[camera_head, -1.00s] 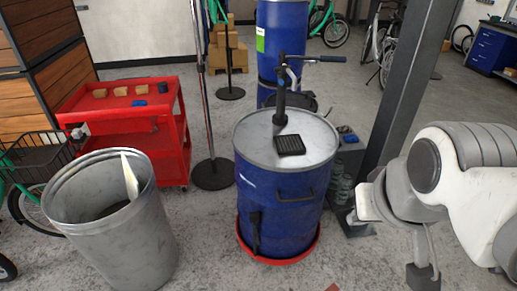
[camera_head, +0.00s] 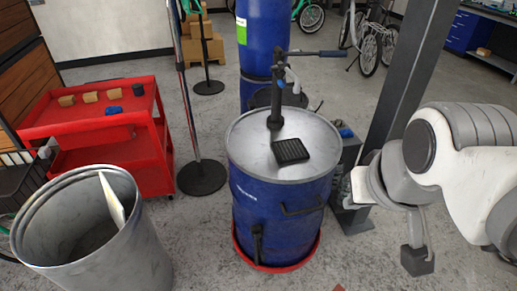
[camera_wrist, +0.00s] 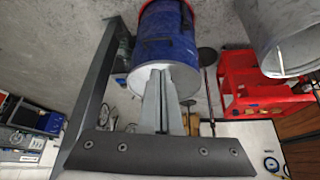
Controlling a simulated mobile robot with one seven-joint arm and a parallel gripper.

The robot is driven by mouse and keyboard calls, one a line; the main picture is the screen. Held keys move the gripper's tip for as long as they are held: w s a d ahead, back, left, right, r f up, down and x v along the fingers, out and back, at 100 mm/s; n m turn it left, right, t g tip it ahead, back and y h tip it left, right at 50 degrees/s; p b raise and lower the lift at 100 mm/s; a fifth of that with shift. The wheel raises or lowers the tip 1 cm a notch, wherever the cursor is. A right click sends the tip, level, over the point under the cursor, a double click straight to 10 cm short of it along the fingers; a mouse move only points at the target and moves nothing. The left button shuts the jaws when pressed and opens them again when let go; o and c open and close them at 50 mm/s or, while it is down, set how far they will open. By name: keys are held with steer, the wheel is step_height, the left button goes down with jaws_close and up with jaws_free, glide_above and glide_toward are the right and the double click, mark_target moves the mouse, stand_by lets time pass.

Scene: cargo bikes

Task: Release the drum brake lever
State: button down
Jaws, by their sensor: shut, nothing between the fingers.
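A blue drum (camera_head: 270,205) with a grey metal lid stands upright on a red round base (camera_head: 240,258). A black upright lever-like part (camera_head: 258,243) sits low on the drum's front, above the red base; I cannot tell whether it is the brake lever or how it is set. A black bar handle (camera_head: 302,210) is on the drum's side. In the wrist view the drum (camera_wrist: 165,35) appears upside down beyond my gripper (camera_wrist: 160,73). My gripper is shut and empty, its fingertips overlapping the lid's edge in the picture. No contact with the drum shows.
A pump with a side handle (camera_head: 276,105) and a black tray (camera_head: 291,151) are on the lid. A grey bin (camera_head: 45,220) and red cart (camera_head: 90,120) stand left. A grey post (camera_head: 415,75) rises right of the drum. Floor in front is partly clear.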

stand_by(0.3)
steer(key=w+a+f+n+g+b, duration=0.2)
steer(key=w+a+f+n+b, duration=0.15)
steer(key=w+f, duration=0.4)
steer(key=w+a+f+n+g+b, duration=0.2)
steer(key=w+a+f+b, duration=0.25)
steer(key=f, duration=0.55)
steer(key=w+a+f+n+g+b, duration=0.2)
steer(key=w+a+f+b, duration=0.15)
steer(key=w+f, duration=0.45)
steer(key=a+f+n+t+h+b, duration=0.1)
steer(key=a+f+n+h+b, duration=0.2)
steer(key=f, duration=1.1)
steer(key=w+a+f+n+t+h+b, duration=0.1)
steer(key=a+f+n+b, duration=0.4)
steer(key=f, duration=0.9)
steer(key=w+a+f+n+t+h+b, duration=0.1)
steer(key=a+f+n+h+b, duration=0.3)
steer(key=f, duration=0.9)
steer(key=shift+a+f+n+h+b, duration=0.3)
steer(key=shift+a+f+n, duration=0.1)
steer(key=shift+a+n, duration=0.45)
steer(key=shift+w, duration=0.1)
